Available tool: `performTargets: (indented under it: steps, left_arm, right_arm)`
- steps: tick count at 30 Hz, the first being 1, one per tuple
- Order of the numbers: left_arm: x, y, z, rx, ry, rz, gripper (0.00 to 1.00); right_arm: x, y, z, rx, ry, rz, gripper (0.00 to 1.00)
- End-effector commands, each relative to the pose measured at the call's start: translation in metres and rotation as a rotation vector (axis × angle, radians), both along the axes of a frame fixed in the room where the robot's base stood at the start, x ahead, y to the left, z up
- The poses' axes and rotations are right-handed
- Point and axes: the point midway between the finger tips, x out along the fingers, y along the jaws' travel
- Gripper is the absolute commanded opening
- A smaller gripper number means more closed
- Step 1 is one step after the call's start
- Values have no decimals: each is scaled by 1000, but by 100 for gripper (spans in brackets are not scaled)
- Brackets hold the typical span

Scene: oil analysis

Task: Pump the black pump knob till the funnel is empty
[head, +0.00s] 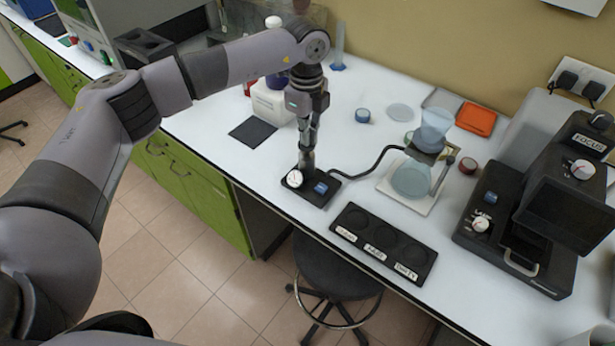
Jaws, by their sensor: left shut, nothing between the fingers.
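The pump (321,196) is a small black base on the white bench, with a round white gauge (294,179) at its left and a blue part on its right. My left gripper (307,160) points straight down over the pump, shut and empty. It hides the pump knob, so I cannot tell whether it touches the knob. A black hose (363,169) runs from the pump to the filter stand. The funnel (433,128) is clear bluish and sits above a round flask (411,179); its liquid level is too small to tell. My right gripper is not in view.
A black labelled tray (383,243) with round recesses lies at the bench's front edge. A black microscope-like machine (530,215) stands at the right. An orange dish (476,119) lies behind the funnel. A white container (271,101) stands behind my gripper. A stool (335,270) is below.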

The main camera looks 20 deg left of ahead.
Motion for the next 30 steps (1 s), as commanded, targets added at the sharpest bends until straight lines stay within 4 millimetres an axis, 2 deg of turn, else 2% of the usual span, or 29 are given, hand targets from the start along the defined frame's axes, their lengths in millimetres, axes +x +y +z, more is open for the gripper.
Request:
performTargets:
  steps: [9, 15, 30]
  left_arm:
    - [-1, 0, -20, 0, 2, -1, 0]
    - [-1, 0, -17, 0, 3, -1, 0]
    - [-1, 0, 15, 0, 2, -1, 0]
  right_arm:
    - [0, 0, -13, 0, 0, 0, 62]
    - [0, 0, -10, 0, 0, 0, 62]
    - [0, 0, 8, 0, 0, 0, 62]
